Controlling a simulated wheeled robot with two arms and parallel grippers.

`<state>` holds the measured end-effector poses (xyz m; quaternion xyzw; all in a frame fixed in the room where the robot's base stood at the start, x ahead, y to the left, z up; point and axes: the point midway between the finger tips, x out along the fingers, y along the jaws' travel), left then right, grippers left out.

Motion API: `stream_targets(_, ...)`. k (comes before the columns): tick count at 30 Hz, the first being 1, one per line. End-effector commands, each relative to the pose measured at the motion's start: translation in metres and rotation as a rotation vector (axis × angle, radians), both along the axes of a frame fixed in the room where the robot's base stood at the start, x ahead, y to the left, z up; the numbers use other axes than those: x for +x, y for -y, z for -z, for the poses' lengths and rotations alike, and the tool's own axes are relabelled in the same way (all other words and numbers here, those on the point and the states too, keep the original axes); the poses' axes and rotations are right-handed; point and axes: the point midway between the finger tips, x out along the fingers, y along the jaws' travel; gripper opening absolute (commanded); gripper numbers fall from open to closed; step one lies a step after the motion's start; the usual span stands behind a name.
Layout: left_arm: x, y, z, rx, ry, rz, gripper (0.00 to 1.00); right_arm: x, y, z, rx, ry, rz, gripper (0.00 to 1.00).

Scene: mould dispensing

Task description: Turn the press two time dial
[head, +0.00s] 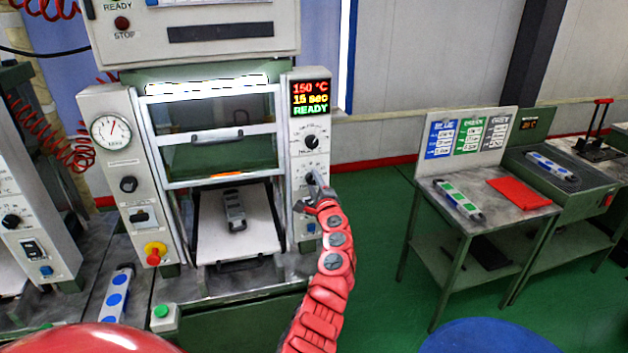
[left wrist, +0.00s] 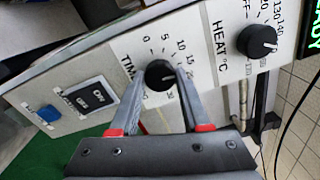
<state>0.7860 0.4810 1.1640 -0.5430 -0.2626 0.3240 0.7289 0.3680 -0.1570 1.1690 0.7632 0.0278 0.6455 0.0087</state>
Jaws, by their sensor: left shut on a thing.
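The press (head: 137,140) stands upright in the head view; its display (head: 311,98) reads 150 °C, 15 sec, READY. Its time dial (left wrist: 158,73) is a small black knob on the right-hand panel, with a printed scale around it. My left gripper (head: 313,184) is at this dial, and its fingers (left wrist: 165,80) are shut on the knob from both sides in the left wrist view. My right gripper is not in view.
The heat dial (left wrist: 257,40) sits beside the time dial, and a switch (left wrist: 92,97) and blue button (left wrist: 47,112) lie on its other side. A mould (head: 235,210) rests on the press's lower plate. A table (head: 520,213) with a red cloth (head: 518,193) stands right.

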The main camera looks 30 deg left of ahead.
Motion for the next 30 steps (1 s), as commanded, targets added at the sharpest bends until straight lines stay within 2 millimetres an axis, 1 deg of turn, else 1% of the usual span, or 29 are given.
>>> stream_targets(1, 0.0, 0.0, -0.001, 0.028, -0.036, -0.001, 0.0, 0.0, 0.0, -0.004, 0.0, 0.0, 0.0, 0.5)
stream_targets(18, 0.0, 0.001, -0.001, 0.374, -0.44, 0.001, 0.0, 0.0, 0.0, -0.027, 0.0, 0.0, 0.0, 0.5)
stream_targets(24, -0.001, 0.0, 0.0, 0.474, -0.558, 0.0, 0.0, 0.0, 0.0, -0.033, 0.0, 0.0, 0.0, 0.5)
stream_targets(30, -0.001, 0.0, 0.0, 0.546, -0.64, 0.001, 0.0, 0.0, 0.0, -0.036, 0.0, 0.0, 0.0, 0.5)
